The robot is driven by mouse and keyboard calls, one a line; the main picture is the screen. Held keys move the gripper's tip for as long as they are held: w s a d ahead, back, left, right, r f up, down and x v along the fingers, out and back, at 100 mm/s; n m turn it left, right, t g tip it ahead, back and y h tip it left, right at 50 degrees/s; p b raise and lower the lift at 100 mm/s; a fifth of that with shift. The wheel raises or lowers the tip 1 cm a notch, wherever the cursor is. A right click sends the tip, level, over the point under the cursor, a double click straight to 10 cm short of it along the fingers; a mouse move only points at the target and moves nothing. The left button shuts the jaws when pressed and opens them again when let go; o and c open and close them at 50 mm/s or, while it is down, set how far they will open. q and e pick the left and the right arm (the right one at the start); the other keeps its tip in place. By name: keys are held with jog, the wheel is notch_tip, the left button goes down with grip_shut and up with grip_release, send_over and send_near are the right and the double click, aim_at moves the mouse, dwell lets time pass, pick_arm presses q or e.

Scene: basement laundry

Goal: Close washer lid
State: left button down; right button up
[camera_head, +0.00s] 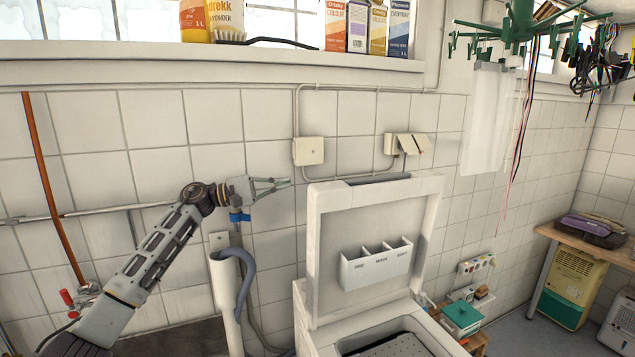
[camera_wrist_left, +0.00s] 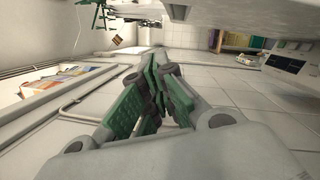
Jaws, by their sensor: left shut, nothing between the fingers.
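The white washer (camera_head: 370,338) stands at the lower middle of the head view. Its lid (camera_head: 340,225) is up, about upright, with its inner side and a three-slot dispenser (camera_head: 377,264) facing me. The drum opening (camera_head: 395,346) is uncovered. My left gripper (camera_head: 287,184) is left of the lid's upper left corner, level with its top edge and apart from it in the picture. Its fingers are shut and empty; their green pads (camera_wrist_left: 160,78) meet in the left wrist view. My right gripper is out of view.
A grey hose (camera_head: 246,285) and white pipe (camera_head: 225,300) stand left of the washer. A sill (camera_head: 150,52) with detergent packs runs above. A green drying rack (camera_head: 510,30) hangs at upper right. A wooden table (camera_head: 590,246) stands at far right.

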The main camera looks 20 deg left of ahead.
pick_arm(q)
jog(key=shift+s+a+r+m+g+y, duration=0.15)
jog(key=shift+s+a+r+m+g, duration=0.2)
jog(key=shift+m, duration=0.5)
jog(key=shift+s+a+r+m+g+y, duration=0.1)
jog(key=shift+s+a+r+m+g, duration=0.15)
jog(key=shift+r+m, duration=0.45)
jog(key=shift+s+a+r+m+g+y, duration=0.15)
jog(key=shift+s+a+r+m+g, duration=0.2)
jog(key=shift+m, duration=0.7)
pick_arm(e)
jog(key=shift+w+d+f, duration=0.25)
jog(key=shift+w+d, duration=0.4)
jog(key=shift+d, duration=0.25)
pick_arm(q)
jog(key=shift+w+f, duration=0.1)
jog(key=shift+f, duration=0.05)
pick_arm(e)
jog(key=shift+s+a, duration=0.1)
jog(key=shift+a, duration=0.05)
